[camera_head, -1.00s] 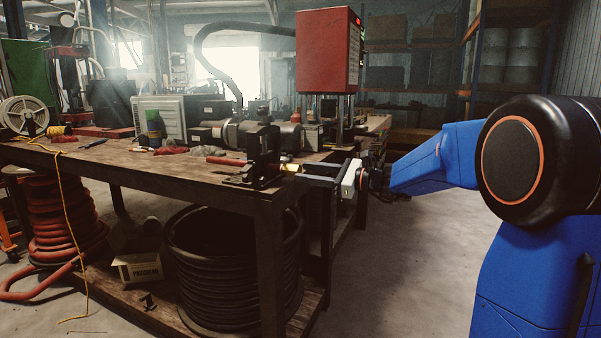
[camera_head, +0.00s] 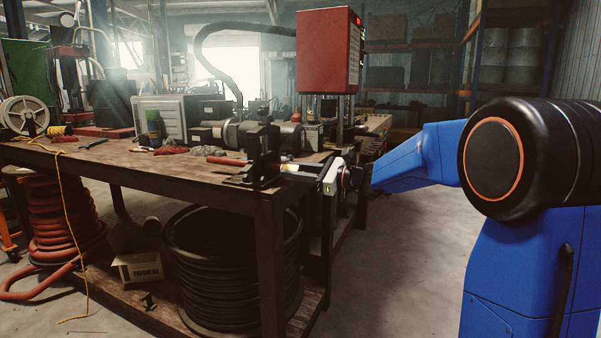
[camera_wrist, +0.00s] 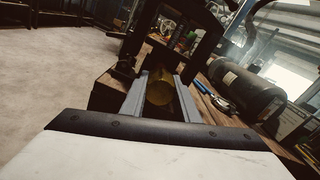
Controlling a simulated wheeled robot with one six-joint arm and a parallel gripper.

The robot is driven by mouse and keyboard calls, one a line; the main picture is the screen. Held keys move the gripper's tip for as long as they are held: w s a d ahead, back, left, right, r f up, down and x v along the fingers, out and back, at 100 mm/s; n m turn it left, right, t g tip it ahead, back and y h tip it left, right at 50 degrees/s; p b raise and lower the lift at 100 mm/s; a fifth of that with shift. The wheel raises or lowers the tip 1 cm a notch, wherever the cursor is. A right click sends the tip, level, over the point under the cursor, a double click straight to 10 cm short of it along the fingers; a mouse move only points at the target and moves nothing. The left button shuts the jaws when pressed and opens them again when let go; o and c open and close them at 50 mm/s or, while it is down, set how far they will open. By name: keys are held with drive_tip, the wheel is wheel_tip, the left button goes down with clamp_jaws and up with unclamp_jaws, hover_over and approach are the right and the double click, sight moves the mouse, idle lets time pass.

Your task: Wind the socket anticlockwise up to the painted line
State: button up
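The socket, a brass-coloured cylinder (camera_wrist: 160,88), lies between the two fingers in the wrist view. In the head view it is a small bright spot (camera_head: 290,168) at the vice-like black fixture (camera_head: 264,160) on the bench's near right corner. My gripper (camera_wrist: 161,90) is open, with one grey finger on each side of the cylinder. It reaches in from the right, roughly level with the bench top, and also shows in the head view (camera_head: 300,174). I cannot tell whether the fingers touch the cylinder. The painted line cannot be made out.
The wooden workbench (camera_head: 150,174) carries motors, a red press (camera_head: 326,50) and loose tools. A blue-handled tool (camera_wrist: 207,87) and a dark cylinder (camera_wrist: 250,92) lie right of the fingers in the wrist view. Open floor (camera_head: 410,240) lies right of the bench.

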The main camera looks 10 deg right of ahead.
drive_tip(key=shift+c, duration=1.4)
drive_tip(key=o, duration=1)
drive_tip(key=v, duration=0.5)
drive_tip(key=shift+d, duration=0.1)
